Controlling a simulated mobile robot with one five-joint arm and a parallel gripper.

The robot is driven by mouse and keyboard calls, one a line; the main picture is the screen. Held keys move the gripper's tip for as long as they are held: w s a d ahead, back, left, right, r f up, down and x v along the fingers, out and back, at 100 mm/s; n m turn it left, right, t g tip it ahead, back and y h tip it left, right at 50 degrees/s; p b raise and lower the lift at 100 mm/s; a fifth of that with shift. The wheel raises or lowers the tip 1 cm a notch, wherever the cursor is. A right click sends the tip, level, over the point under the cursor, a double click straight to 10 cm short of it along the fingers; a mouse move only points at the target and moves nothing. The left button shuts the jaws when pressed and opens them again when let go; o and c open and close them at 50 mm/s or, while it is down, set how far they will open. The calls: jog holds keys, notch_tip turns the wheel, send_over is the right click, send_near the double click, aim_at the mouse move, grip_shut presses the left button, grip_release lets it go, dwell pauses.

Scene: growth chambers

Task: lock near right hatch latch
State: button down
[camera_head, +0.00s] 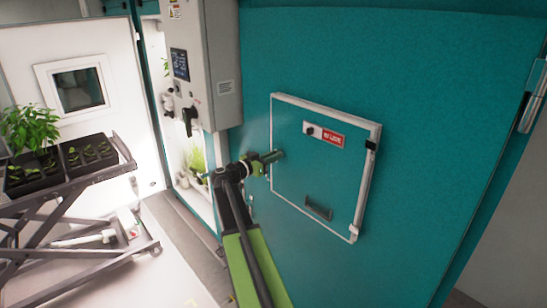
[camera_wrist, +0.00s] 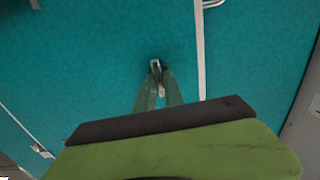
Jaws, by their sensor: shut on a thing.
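The hatch (camera_head: 335,178) is a teal panel with a white frame on the teal chamber wall. My gripper (camera_head: 279,155) reaches to the hatch's left edge in the head view. In the wrist view my gripper (camera_wrist: 157,78) has its two green fingers closed on a small metal latch (camera_wrist: 156,65). Part of the latch shows between and just past the fingertips. A white frame strip (camera_wrist: 200,50) runs beside it to the right, apart from the fingers. The latch itself is hidden by my gripper in the head view, and its exact turn is hard to tell.
A grey control box (camera_head: 205,60) with a black handle hangs left of the hatch. A cart (camera_head: 70,185) with trays of seedlings stands at the left. A bright open chamber (camera_head: 190,160) lies behind the box. The hatch carries a red label (camera_head: 333,138).

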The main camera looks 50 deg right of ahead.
jog(key=shift+w+f+n+b, duration=0.1)
jog(key=shift+n, duration=2.75)
jog(key=shift+w+f+n+b, duration=0.1)
jog(key=shift+n, duration=2.8)
jog(key=shift+w+f+n+b, duration=0.1)
jog(key=shift+n, duration=3.05)
jog(key=c, duration=1.4)
grip_release()
jog(key=shift+c, duration=0.2)
